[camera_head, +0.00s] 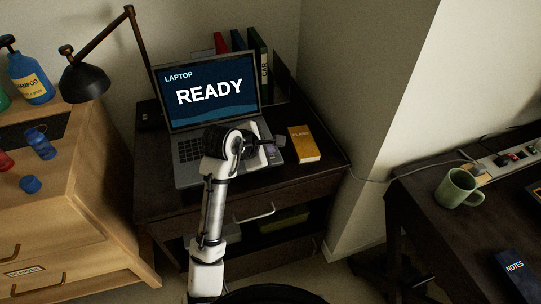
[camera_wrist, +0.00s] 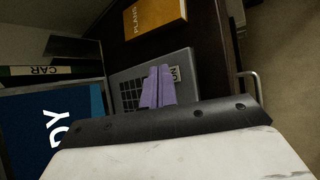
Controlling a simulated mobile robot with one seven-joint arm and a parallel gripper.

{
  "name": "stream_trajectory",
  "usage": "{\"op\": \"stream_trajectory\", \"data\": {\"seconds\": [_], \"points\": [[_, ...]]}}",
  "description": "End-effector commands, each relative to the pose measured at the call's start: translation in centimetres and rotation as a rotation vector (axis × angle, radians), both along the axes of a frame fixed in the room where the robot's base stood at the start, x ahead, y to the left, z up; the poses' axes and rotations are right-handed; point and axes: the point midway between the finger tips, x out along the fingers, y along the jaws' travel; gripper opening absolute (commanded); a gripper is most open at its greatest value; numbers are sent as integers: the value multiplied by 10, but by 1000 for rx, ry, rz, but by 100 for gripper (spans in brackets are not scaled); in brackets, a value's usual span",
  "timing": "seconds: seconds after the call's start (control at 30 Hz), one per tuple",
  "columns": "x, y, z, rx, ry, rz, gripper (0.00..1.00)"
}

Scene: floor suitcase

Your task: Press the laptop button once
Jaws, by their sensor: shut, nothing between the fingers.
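The laptop (camera_head: 187,150) stands open on a dark desk, its screen (camera_head: 210,92) reading "LAPTOP" and "READY". My gripper (camera_head: 270,150) is over the right side of the keyboard deck, at its palm rest. In the wrist view the purple fingers of my gripper (camera_wrist: 159,84) are together, with nothing between them, pointing at the laptop deck (camera_wrist: 150,62). A small pale label with dark print (camera_wrist: 175,73) shows right beside the fingertips. I cannot make out the button itself; the fingers may cover it. I cannot tell whether the fingertips touch the deck.
A yellow "PLANS" book (camera_head: 303,144) lies right of the laptop. Binders (camera_head: 258,60) stand behind it. A black lamp (camera_head: 85,80) leans in from the left, above a wooden dresser (camera_head: 75,190). A green mug (camera_head: 455,188) stands on the right-hand table.

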Motion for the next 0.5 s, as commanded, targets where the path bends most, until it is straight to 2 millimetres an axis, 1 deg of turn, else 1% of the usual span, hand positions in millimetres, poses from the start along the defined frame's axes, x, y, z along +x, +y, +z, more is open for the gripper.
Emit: {"op": "stream_trajectory", "data": {"seconds": [0.2,0.5], "points": [[0,0,-1,-1,0,0,0],[0,0,-9,-1,1,0,0]]}}
